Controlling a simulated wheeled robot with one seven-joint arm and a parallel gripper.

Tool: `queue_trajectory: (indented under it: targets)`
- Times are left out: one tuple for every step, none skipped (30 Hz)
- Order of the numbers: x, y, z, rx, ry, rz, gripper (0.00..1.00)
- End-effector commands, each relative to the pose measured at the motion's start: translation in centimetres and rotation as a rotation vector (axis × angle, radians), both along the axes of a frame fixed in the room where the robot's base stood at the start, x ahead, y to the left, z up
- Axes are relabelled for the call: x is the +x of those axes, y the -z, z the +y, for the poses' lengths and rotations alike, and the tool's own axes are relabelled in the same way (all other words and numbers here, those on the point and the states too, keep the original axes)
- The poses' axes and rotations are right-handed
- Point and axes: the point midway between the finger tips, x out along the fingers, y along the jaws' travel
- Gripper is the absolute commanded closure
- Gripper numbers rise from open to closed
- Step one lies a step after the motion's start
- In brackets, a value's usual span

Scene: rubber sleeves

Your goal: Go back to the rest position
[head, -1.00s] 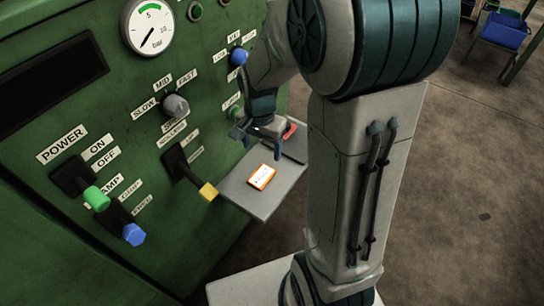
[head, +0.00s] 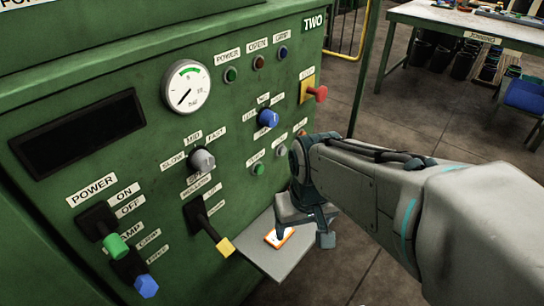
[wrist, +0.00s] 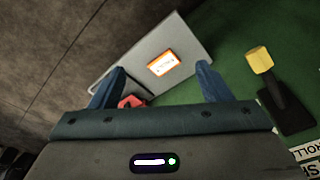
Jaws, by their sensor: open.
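My gripper (head: 303,232) is in front of the green control panel (head: 130,160), above the small grey shelf (head: 280,262). In the wrist view my gripper (wrist: 160,90) has its two blue fingers wide apart with nothing between them. An orange and white labelled box (head: 279,237) lies on the shelf, below and apart from the fingers. The box also shows in the wrist view (wrist: 162,64). A red part (wrist: 131,102) by the shelf is partly hidden behind my gripper in that view.
The panel bears a yellow-tipped lever (head: 225,246), a green-tipped lever (head: 115,246), a blue-tipped lever (head: 146,287), a grey knob (head: 202,160), a blue knob (head: 268,118) and a red stop button (head: 317,93). A workbench (head: 460,30) stands at the back right. Open floor lies between.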

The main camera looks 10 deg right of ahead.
Motion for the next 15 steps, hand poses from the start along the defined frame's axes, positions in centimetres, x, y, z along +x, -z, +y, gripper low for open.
queue_trajectory:
  targets:
    - [0.0,-0.3,0.0,0.000,0.000,-0.001,0.29]
    - [0.0,-0.6,0.0,0.000,0.001,-0.003,0.29]
    - [0.1,-1.0,0.0,0.001,0.001,-0.005,0.29]
    - [0.1,-1.4,0.0,0.001,0.001,-0.007,0.29]
    - [0.1,-1.9,0.0,0.002,0.001,-0.010,0.29]
    - [0.1,-2.7,0.1,0.002,0.001,-0.014,0.29]
    - [0.1,-3.3,0.1,0.003,0.001,-0.017,0.29]
    - [0.2,-4.0,0.1,0.004,0.000,-0.022,0.29]
    - [0.2,-5.1,0.1,0.005,0.000,-0.028,0.29]
    - [0.2,-5.9,0.2,0.006,0.000,-0.033,0.29]
    - [0.3,-6.8,0.2,0.007,0.001,-0.039,0.29]
    - [0.3,-8.0,0.2,0.009,0.001,-0.047,0.29]
    - [0.4,-8.9,0.2,0.010,0.001,-0.053,0.29]
    - [0.4,-9.8,0.3,0.011,0.000,-0.059,0.29]
    - [0.5,-11.0,0.3,0.012,0.000,-0.067,0.29]
